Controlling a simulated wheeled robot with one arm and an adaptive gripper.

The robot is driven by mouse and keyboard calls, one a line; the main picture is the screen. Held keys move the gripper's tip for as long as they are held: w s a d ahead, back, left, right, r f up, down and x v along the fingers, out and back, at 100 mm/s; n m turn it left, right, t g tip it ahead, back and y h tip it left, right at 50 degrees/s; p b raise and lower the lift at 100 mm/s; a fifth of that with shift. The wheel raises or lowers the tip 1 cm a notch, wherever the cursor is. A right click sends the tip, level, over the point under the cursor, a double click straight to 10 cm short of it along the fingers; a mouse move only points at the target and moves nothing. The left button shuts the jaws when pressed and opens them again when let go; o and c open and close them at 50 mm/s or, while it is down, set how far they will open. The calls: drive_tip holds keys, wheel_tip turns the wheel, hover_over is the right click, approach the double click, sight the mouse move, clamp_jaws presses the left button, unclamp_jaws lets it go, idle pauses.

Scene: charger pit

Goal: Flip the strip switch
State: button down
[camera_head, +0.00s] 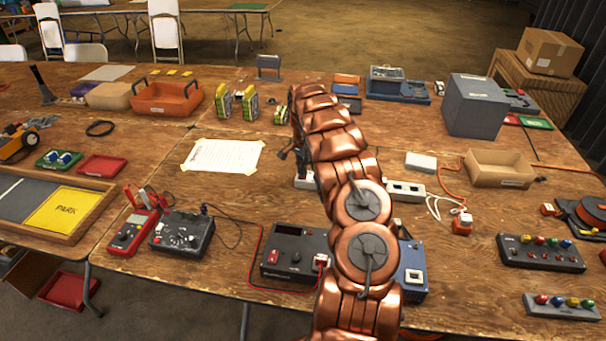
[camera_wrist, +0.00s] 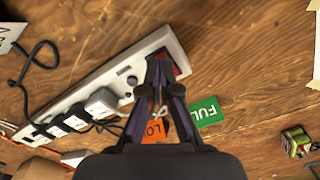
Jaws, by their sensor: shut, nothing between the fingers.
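The white power strip (camera_wrist: 105,90) runs diagonally across the wrist view, with several dark plugs and a white adapter in its sockets. Its red switch (camera_wrist: 181,67) sits at the upper right end, partly hidden by my fingertips. My gripper (camera_wrist: 160,62) is shut and empty, with its tips over or beside the switch. I cannot tell whether they touch it. In the head view the strip (camera_head: 406,188) lies mid-table, its middle hidden behind my copper arm. The gripper is barely visible there. The switch's on or off position cannot be read.
Orange (camera_wrist: 154,131) and green (camera_wrist: 205,112) cards lie under and beside my gripper. Bare wood lies around the taped paper (camera_head: 222,155).

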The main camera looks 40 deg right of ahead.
drive_tip(key=shift+f, duration=0.55)
idle(0.4)
drive_tip(key=shift+r+b, duration=0.15)
drive_tip(key=shift+b, duration=0.15)
drive_tip(key=shift+r, duration=3.35)
